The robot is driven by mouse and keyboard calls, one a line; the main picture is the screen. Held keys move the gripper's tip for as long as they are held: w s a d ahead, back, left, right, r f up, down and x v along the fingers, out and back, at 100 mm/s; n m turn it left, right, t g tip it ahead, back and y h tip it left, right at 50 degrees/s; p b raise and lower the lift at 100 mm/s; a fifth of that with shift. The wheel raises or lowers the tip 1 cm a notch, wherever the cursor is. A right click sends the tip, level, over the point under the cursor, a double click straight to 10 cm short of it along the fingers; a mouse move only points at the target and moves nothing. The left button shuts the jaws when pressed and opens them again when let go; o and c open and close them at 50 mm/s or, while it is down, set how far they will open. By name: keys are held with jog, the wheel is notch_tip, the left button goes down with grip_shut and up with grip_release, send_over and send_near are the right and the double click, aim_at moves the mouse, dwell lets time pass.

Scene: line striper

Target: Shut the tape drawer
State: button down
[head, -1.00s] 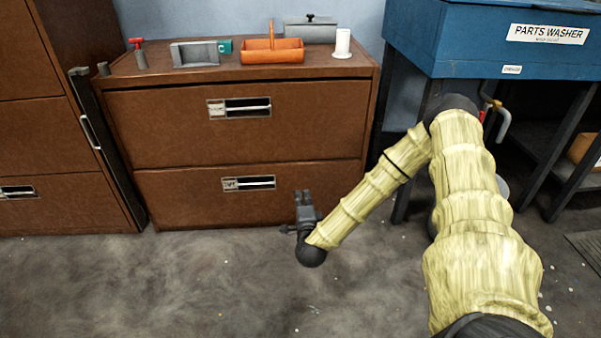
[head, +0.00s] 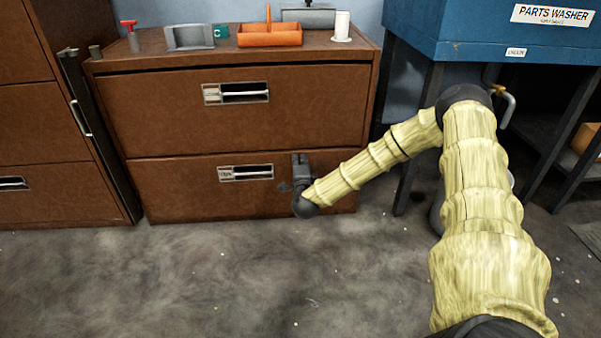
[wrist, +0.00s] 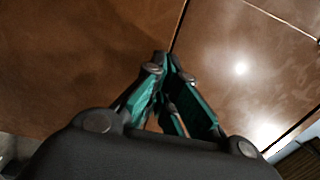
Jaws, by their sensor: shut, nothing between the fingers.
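The brown cabinet (head: 330,60) has two stacked drawers. The upper drawer (head: 180,125) and the lower drawer (head: 180,195) each have a silver label-and-handle plate. The lower plate (head: 246,172) has a small label that is too blurred to read surely, so I cannot tell which is the tape drawer. I cannot tell whether the lower front stands out. My gripper (head: 300,158) is in front of the lower drawer's right part, right of its handle. In the wrist view my gripper (wrist: 162,62) is shut and empty, its tips close to a brown panel; contact is unclear.
An orange caddy (head: 268,38), a grey holder (head: 190,38), a red-topped tool (head: 130,32) and a white roll (head: 342,26) stand on the cabinet. The blue parts washer (head: 470,40) stands to the right, another brown cabinet (head: 40,120) to the left. The front floor is clear.

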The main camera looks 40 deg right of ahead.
jog(key=shift+w+d, duration=0.35)
jog(key=shift+w, duration=0.15)
jog(key=shift+x, duration=1.1)
jog(key=shift+d+r, duration=0.1)
jog(key=shift+r, duration=0.1)
jog(key=shift+w, duration=0.1)
jog(key=shift+a, duration=0.25)
jog(key=p, duration=0.5)
send_near(299, 152)
jog(key=v, duration=0.5)
jog(key=shift+f, duration=0.3)
